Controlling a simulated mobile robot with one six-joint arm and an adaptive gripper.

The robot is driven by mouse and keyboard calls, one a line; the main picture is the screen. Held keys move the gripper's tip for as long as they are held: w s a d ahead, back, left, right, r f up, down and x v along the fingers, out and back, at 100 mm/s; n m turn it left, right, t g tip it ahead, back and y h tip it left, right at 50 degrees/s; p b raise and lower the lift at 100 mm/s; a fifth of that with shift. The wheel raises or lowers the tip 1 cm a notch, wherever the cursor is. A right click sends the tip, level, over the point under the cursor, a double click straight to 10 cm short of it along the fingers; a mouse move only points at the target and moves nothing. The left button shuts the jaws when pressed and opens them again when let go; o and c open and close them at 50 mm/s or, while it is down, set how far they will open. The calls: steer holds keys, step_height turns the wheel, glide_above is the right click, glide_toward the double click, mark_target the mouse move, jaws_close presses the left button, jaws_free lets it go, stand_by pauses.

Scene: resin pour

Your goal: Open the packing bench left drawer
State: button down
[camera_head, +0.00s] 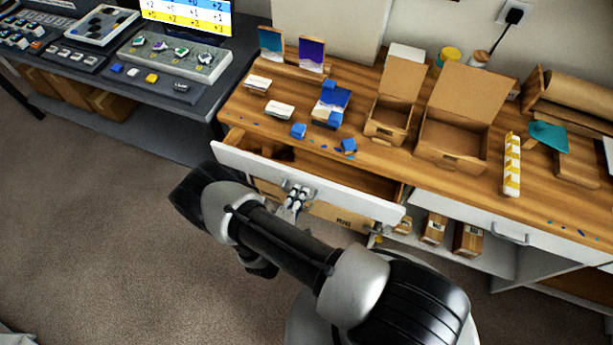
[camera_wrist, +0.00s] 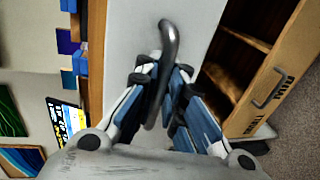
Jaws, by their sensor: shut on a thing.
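The packing bench (camera_head: 455,165) has a wooden top. Its left drawer (camera_head: 345,199), with a white front, stands pulled out from under the top, and its wooden inside shows in the head view. My gripper (camera_head: 297,198) is at the middle of the drawer front, shut on the drawer handle. In the wrist view the grey curved handle (camera_wrist: 167,60) passes between the fingers of my gripper (camera_wrist: 158,85). The white drawer front (camera_wrist: 130,35) lies just beyond the fingers. A small brown thing lies in the drawer's far left part.
Open cardboard boxes (camera_head: 455,130), blue pieces (camera_head: 299,131) and small cards stand on the bench top. The right drawer (camera_head: 500,225) looks closed. Cartons (camera_head: 468,239) sit on the shelf below. A dark table (camera_head: 130,70) stands at the left. Carpet (camera_head: 120,230) in front is clear.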

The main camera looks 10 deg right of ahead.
steer(key=f+v, duration=0.2)
steer(key=v, duration=1)
steer(key=shift+s+a, duration=0.3)
steer(key=shift+s, duration=0.1)
steer(key=shift+f, duration=0.1)
steer(key=c, duration=2)
jaws_free()
steer(key=shift+s+a, duration=0.1)
steer(key=v, duration=1.1)
steer(key=shift+s+a, duration=0.15)
steer(key=shift+s, duration=0.2)
